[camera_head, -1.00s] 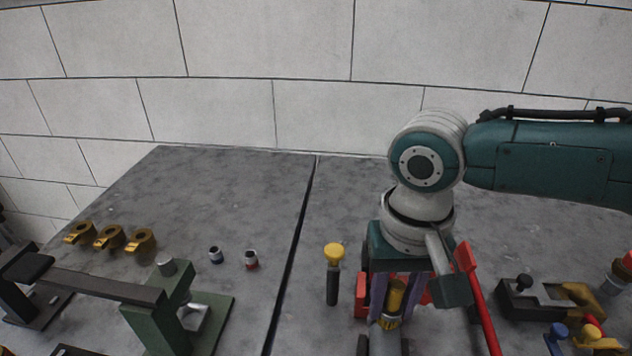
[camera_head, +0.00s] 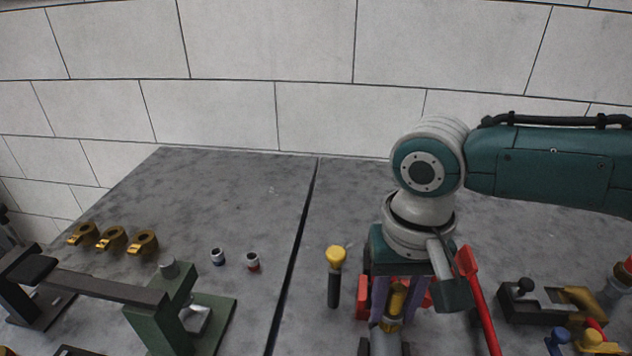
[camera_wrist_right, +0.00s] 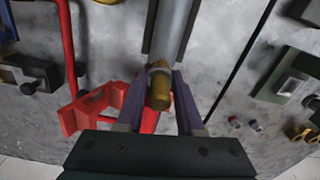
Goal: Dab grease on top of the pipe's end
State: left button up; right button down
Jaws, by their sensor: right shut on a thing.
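My right gripper (camera_head: 392,300) points down over the table, with its purple fingers closed around a brass-coloured piece (camera_head: 398,297). In the right wrist view this piece (camera_wrist_right: 158,92) sits between the fingers (camera_wrist_right: 158,112), at the end of a grey pipe (camera_wrist_right: 174,30). A brass collar (camera_wrist_right: 160,68) lies between the piece and the pipe. I cannot tell whether the piece touches the pipe's end or is part of it. The pipe also shows below the gripper in the head view (camera_head: 386,342). No grease can be made out. My left gripper is out of view.
A red bar (camera_head: 476,300) and a red clamp-like part (camera_wrist_right: 95,108) are close by. A green stand (camera_head: 172,312), two small jars (camera_head: 252,262) and brass fittings (camera_head: 143,242) are at left. The back of the table is clear.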

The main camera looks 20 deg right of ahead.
dwell(0.8)
jog(key=shift+p, duration=0.4)
dwell(0.5)
dwell(0.5)
jog(key=shift+w+f, duration=0.1)
jog(key=shift+w+d+b, duration=0.3)
jog(key=shift+w, duration=0.05)
jog(key=shift+w+d+b, duration=0.3)
jog(key=shift+w+b, duration=0.05)
jog(key=shift+w, duration=0.2)
dwell(0.7)
jog(key=shift+p, duration=0.35)
dwell(0.6)
